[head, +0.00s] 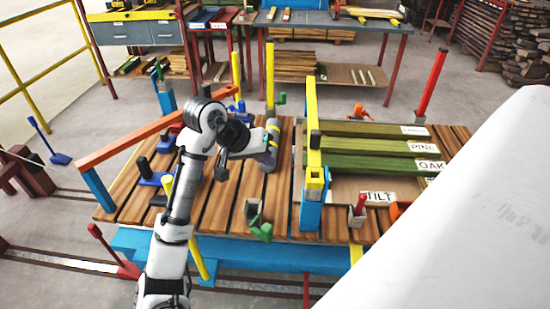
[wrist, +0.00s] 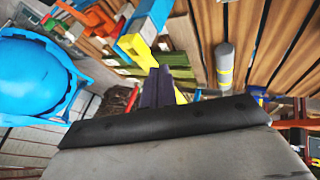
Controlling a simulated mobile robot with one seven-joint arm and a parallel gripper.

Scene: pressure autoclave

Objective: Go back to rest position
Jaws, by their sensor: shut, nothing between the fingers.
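My arm rises from the bottom left of the head view and bends right over a slatted wooden table (head: 225,205). My gripper (wrist: 158,75) shows in the wrist view as dark fingers, shut with nothing between them. In the head view the arm's end is near a grey cylinder with a yellow band (head: 272,140), and the fingertips are hard to make out there. The cylinder also shows in the wrist view (wrist: 223,65), upper right of the fingers and apart from them.
A yellow beam (head: 313,125) on a blue post (head: 311,205) stands right of my arm. An orange rail (head: 130,142) runs along the left. Green boards (head: 365,147) lie at the right. A large white surface (head: 460,220) blocks the lower right. A blue rounded thing (wrist: 35,80) shows in the wrist view.

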